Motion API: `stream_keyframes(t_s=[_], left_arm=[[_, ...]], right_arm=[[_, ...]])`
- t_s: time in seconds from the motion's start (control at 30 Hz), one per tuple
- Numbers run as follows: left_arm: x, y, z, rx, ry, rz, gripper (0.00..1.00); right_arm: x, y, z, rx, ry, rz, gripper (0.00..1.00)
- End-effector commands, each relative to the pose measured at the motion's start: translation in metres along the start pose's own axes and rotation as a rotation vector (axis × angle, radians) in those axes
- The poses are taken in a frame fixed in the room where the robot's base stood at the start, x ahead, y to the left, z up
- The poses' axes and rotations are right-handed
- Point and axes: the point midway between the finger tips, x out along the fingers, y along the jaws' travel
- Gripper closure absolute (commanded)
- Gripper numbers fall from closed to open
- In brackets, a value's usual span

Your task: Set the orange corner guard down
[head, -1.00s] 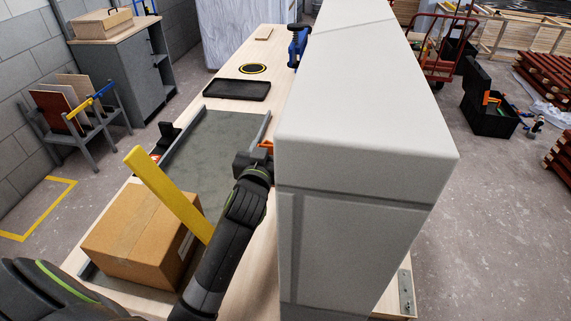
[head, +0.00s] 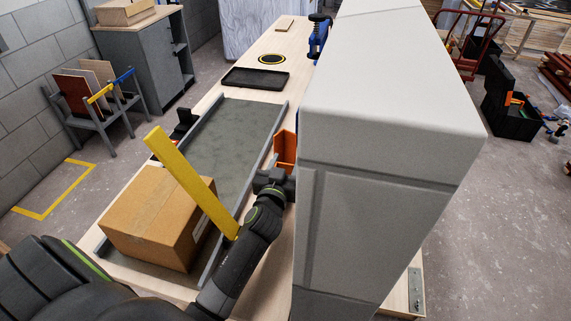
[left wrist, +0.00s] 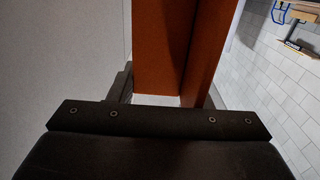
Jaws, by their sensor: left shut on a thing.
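The orange corner guard (head: 285,150) is in the jaws of my left gripper (head: 276,174), just left of a large pale grey block. In the left wrist view the guard (left wrist: 166,45) shows as two upright orange faces meeting at an edge, between the fingers of my left gripper (left wrist: 168,98). The gripper is shut on it. In the head view the guard stands above the pale wooden bench (head: 268,268), near the grey tray's right rail. I cannot tell whether its lower end touches anything. My right gripper is not in view.
The pale grey block (head: 385,100) rises close on the right and hides part of the bench. A cardboard box (head: 155,215) and a slanting yellow batten (head: 185,175) are left of my arm. The grey tray (head: 230,135) is clear beyond them. A black tray (head: 255,78) lies farther back.

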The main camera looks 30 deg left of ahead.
Motion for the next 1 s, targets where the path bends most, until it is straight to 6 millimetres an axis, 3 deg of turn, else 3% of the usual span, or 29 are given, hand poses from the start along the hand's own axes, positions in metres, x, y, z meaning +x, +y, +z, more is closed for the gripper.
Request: stream_keyframes(t_s=[0.07,0.1,0.27,0.67,1.0], left_arm=[[0.000,0.000,0.004,0.000,0.001,0.000,0.90],[0.000,0.000,0.003,0.000,0.000,0.000,0.53],[0.000,0.000,0.002,0.000,0.000,0.000,0.34],[-0.001,0.000,-0.002,0.000,-0.001,-0.001,0.34],[-0.067,0.000,0.002,-0.005,-0.004,-0.003,0.34]], right_arm=[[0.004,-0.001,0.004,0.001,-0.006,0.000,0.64],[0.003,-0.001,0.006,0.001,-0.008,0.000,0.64],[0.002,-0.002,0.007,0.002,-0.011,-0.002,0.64],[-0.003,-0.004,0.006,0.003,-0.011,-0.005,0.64],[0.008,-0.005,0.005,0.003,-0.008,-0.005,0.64]])
